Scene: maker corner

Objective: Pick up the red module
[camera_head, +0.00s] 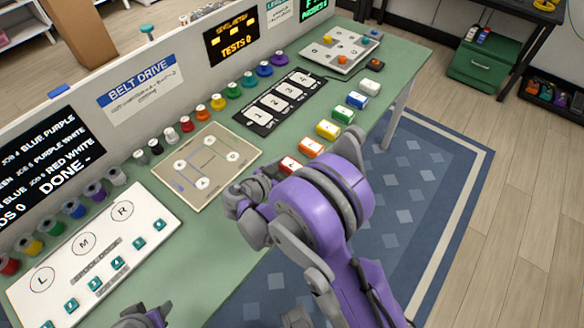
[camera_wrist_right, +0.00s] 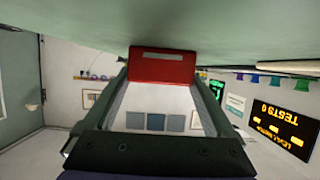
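The red module (camera_head: 290,163) sits on the green table at the near end of a row of coloured modules, partly hidden by my right arm. My right gripper (camera_head: 245,197) is beside it, and its fingertips are hidden in the head view. In the right wrist view, the red module (camera_wrist_right: 162,66) fills the gap between the tips of my right gripper (camera_wrist_right: 162,80), one finger along each side. I cannot tell whether the fingers press on it. My left gripper (camera_head: 145,316) shows only partly at the bottom edge, its fingers unclear.
Orange (camera_head: 312,148), yellow (camera_head: 328,130), green (camera_head: 343,114), blue (camera_head: 357,100) and white (camera_head: 370,87) modules continue the row. A beige circuit board (camera_head: 215,150), a numbered black tray (camera_head: 262,118) and a white L-M-R panel (camera_head: 60,290) lie on the table. Spools line its back.

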